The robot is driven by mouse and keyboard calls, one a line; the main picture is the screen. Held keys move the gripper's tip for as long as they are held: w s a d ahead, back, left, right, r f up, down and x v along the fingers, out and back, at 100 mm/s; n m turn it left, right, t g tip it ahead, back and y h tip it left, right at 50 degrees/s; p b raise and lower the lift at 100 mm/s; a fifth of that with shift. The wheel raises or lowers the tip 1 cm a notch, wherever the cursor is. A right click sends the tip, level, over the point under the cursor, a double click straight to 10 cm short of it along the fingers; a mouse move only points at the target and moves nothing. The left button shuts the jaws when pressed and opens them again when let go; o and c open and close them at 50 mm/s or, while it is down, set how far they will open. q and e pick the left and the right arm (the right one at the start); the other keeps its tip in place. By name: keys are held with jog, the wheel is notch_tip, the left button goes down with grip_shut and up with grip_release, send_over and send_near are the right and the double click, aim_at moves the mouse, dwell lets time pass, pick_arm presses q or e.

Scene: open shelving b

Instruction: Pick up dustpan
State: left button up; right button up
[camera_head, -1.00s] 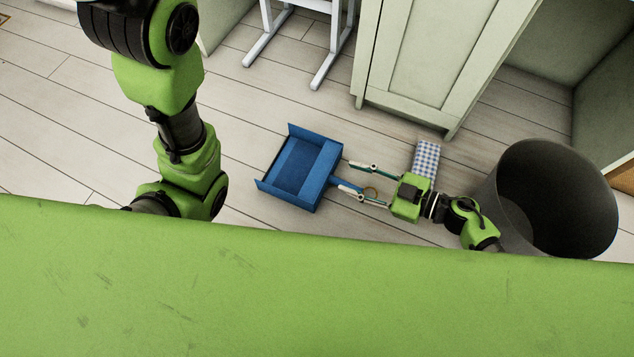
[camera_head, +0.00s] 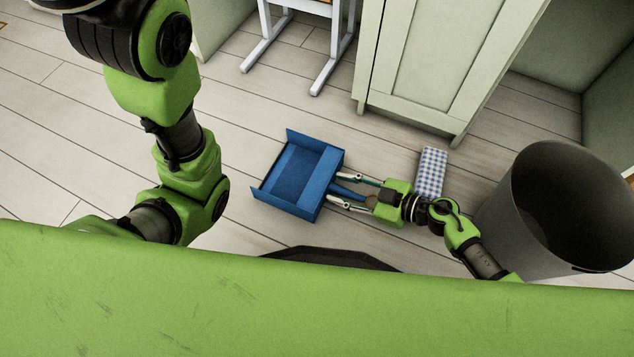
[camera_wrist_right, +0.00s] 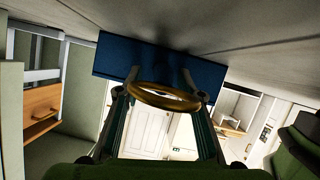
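The blue dustpan (camera_head: 298,174) lies on the floor in the head view, its handle (camera_head: 347,191) pointing right. My right gripper (camera_head: 340,190) reaches in from the right, with its two fingers apart on either side of the handle. In the right wrist view the dustpan (camera_wrist_right: 215,72) is ahead of the open fingers (camera_wrist_right: 170,82), and a brass-coloured ring (camera_wrist_right: 165,97) at the handle end sits between them. I cannot tell whether a finger touches the handle. My left arm hangs at the left of the head view; its gripper is out of view.
A dark bin (camera_head: 535,230) stands at the right, near my right arm. A blue-and-white checked box (camera_head: 431,172) lies on the floor beyond the right wrist. A pale cabinet (camera_head: 430,65) and white stand legs (camera_head: 290,40) are behind. The floor left of the dustpan is clear.

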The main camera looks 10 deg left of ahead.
grip_shut()
jog(key=shift+r, duration=0.2)
